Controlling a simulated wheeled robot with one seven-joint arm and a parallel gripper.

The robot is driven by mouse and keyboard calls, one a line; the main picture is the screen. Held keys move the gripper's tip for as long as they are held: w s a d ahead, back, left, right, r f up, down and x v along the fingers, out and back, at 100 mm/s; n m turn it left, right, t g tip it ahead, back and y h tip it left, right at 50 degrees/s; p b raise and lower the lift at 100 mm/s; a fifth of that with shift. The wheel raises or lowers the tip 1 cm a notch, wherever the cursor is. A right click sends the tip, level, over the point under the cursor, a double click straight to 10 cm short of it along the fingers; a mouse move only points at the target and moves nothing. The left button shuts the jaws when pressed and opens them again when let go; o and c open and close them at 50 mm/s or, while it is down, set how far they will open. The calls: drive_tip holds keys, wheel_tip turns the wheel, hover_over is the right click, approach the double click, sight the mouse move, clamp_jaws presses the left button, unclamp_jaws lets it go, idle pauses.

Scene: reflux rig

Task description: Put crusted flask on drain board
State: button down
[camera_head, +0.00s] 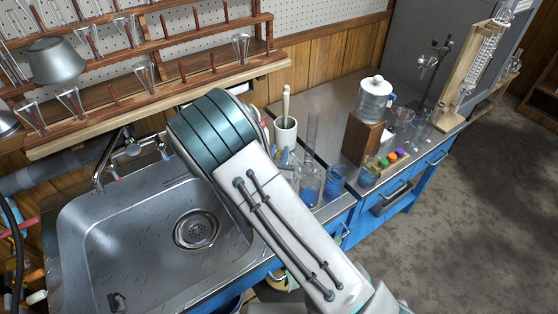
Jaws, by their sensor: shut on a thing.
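The wooden drain board (150,88) with rows of pegs is on the wall above the sink. Upturned glass vessels and a metal bowl (55,61) hang on it, and several pegs are bare. I cannot make out the crusted flask in this view. My arm crosses the middle of the picture, over the right side of the sink, with its teal-banded joint near the board's lower edge. The arm hides what is behind it, and my gripper does not show clearly.
The steel sink (130,245) has a tap (133,148) at its back. Right of my arm stand a white mug (285,138), a tall glass cylinder (312,132) and a blue beaker (335,183). A wooden block (361,138) and glassware crowd the counter farther right.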

drive_tip(key=shift+f, duration=1.45)
drive_tip(key=shift+f, duration=0.25)
drive_tip(key=c, duration=1.2)
unclamp_jaws()
drive_tip(key=shift+r, duration=0.1)
drive_tip(key=shift+c, duration=0.2)
drive_tip(key=shift+r, duration=0.15)
drive_tip(key=s+a+b, duration=0.1)
drive_tip(key=s+a, duration=0.1)
drive_tip(key=s, duration=0.9)
drive_tip(key=shift+s+a+b, duration=0.15)
drive_tip(key=shift+s+b, duration=0.2)
drive_tip(key=shift+s, duration=0.05)
